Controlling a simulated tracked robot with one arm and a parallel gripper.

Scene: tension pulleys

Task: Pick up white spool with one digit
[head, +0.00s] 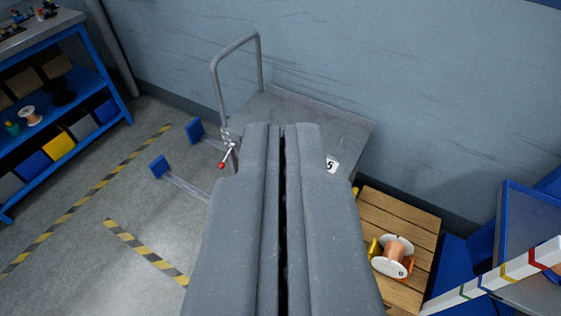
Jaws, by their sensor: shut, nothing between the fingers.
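A white spool (392,257) wound with copper-coloured wire sits on a slatted wooden pallet (410,215) at the lower right. A small dark mark shows on its near flange, too small to read. A second white spool with copper-coloured winding (29,115) stands on the blue shelf at the far left; no digit can be made out on it. My gripper (284,130) fills the middle of the view, shut and empty. The pallet spool lies to the right of it, apart from it. A white label (332,165) with a dark digit, seemingly 5, shows beside my right finger.
A grey platform trolley (315,115) with a tubular handle stands by the wall, partly hidden behind my gripper. A blue shelf unit (75,95) with bins is at left. Blue structures and a striped white bar (500,275) are at right. Floor with yellow-black tape is clear at left.

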